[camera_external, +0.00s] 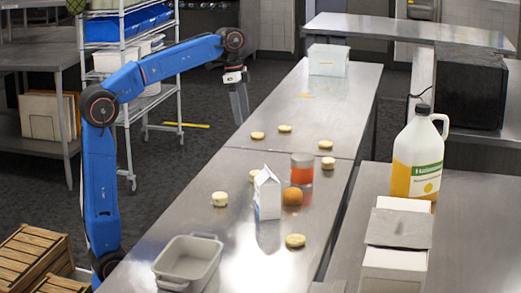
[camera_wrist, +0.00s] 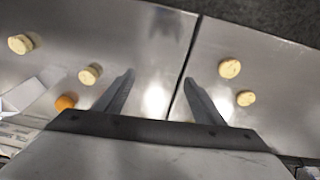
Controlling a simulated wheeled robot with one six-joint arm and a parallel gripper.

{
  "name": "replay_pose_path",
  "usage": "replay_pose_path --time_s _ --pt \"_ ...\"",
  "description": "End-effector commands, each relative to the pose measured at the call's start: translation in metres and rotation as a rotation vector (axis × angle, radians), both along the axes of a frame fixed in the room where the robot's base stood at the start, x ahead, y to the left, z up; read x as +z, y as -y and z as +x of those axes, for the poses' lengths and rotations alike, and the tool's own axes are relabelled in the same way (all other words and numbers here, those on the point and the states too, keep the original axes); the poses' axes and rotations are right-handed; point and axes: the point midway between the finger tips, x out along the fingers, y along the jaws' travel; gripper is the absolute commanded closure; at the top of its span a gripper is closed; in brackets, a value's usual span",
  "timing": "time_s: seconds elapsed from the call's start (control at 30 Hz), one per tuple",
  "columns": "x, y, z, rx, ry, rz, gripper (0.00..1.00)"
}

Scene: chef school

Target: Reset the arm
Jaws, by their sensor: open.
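My blue arm rises at the left of the external view and bends over toward the steel table. My gripper (camera_external: 239,103) hangs pointing down above the table's left edge. In the wrist view my gripper (camera_wrist: 160,95) has its two fingers well apart, with nothing between them but bare steel and the seam between two tabletops. It is open and empty.
The steel table (camera_external: 225,245) holds several pale round biscuits (camera_external: 219,199), a milk carton (camera_external: 267,195), an orange (camera_external: 292,196), a red-orange jar (camera_external: 302,170), a grey baking dish (camera_external: 188,264) and a white box (camera_external: 328,60). A large jug (camera_external: 417,160) stands right.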

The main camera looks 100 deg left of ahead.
Motion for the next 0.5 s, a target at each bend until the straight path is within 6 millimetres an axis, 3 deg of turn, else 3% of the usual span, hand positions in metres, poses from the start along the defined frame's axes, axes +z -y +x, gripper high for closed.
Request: replay_pose_path --time_s 0.03,0.2,0.5 --pt "-0.002 0.024 -0.004 -0.001 0.005 -0.004 0.37" --pt "-0.016 0.094 -0.018 0.016 0.023 -0.026 0.37" --pt "-0.055 0.202 -0.064 0.052 0.047 -0.069 0.37"
